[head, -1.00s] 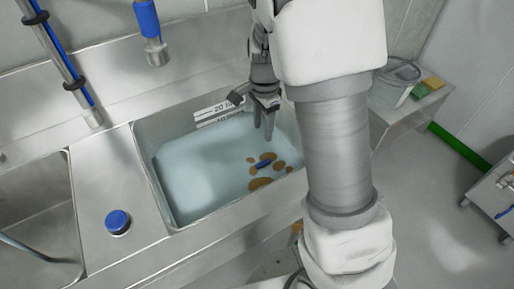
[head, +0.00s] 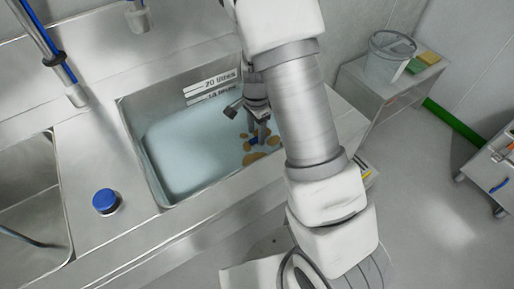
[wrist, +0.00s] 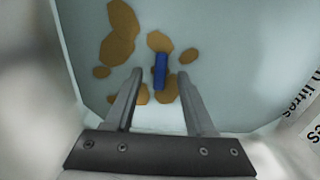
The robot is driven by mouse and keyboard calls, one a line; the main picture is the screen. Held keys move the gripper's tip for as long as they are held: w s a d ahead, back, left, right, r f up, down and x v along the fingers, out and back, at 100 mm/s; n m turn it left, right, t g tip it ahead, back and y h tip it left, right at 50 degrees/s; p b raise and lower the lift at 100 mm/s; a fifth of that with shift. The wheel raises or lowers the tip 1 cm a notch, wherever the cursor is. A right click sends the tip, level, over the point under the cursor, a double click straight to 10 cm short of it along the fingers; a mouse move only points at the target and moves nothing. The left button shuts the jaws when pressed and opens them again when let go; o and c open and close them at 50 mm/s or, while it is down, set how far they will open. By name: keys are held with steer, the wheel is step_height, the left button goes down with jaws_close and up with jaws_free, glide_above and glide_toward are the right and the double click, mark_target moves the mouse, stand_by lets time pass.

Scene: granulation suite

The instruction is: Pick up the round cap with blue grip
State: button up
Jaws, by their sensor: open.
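A short blue bar-shaped grip (wrist: 160,71) lies in the pale water among brown patches. I cannot make out the round body of a cap around it. My gripper (wrist: 160,78) is open, one finger on each side of the blue grip, with nothing held. How far the fingertips are above it is hard to tell. In the head view my gripper (head: 258,139) reaches down into the right part of the basin, and the blue grip (head: 253,142) is partly hidden by the fingers. A separate round blue-topped piece (head: 106,201) stands on the steel counter left of the basin.
The steel basin (head: 150,185) has walls all around my gripper and a litre scale (head: 210,86) on its back wall. Brown patches (head: 252,158) lie around the grip.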

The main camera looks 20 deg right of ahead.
mark_target(257, 145)
step_height(257, 145, down, 4)
steer(key=shift+d+f+b, duration=0.1)
steer(key=shift+b, duration=0.35)
steer(key=shift+c, duration=0.3)
jaws_close()
stand_by(0.8)
